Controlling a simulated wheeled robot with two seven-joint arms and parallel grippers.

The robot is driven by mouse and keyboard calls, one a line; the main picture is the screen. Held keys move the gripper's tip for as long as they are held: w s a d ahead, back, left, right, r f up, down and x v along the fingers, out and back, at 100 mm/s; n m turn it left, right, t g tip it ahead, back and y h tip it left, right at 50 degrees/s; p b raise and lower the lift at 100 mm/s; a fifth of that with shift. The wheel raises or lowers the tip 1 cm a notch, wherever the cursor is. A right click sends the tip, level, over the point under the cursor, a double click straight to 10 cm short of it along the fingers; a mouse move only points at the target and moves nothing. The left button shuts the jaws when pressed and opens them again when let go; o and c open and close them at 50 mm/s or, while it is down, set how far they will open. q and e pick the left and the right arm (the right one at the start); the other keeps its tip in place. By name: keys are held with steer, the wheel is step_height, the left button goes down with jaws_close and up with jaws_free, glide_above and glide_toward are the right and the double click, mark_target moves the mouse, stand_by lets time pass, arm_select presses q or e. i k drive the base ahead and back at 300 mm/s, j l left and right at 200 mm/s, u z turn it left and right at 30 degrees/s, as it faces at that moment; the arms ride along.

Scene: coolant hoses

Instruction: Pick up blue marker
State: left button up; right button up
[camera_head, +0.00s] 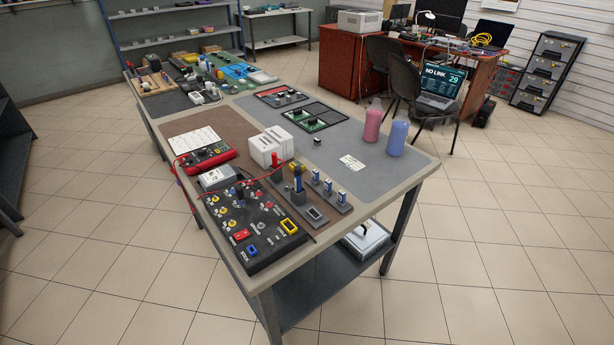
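A blue rounded cylinder (397,137) stands upright near the right edge of the workbench (424,172). It is the largest blue upright thing on the bench, but I cannot tell for sure that it is the blue marker. A pink cylinder (373,125) of like shape stands just left of it, close by. Small blue-and-white upright pieces (328,187) sit in a grey holder near the front of the bench. Neither of my grippers is in view.
A black panel with knobs and sockets (252,222), white blocks (269,147) and a red device (205,158) crowd the bench's front left. A white label (352,163) lies on the grey mat left of the cylinders. Tiled floor right of the bench is open; a chair (412,88) stands behind.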

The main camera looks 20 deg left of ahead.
mark_target(298, 175)
steer(key=i+l+u, duration=0.6)
steer(key=i+l, duration=0.15)
steer(key=l, duration=0.15)
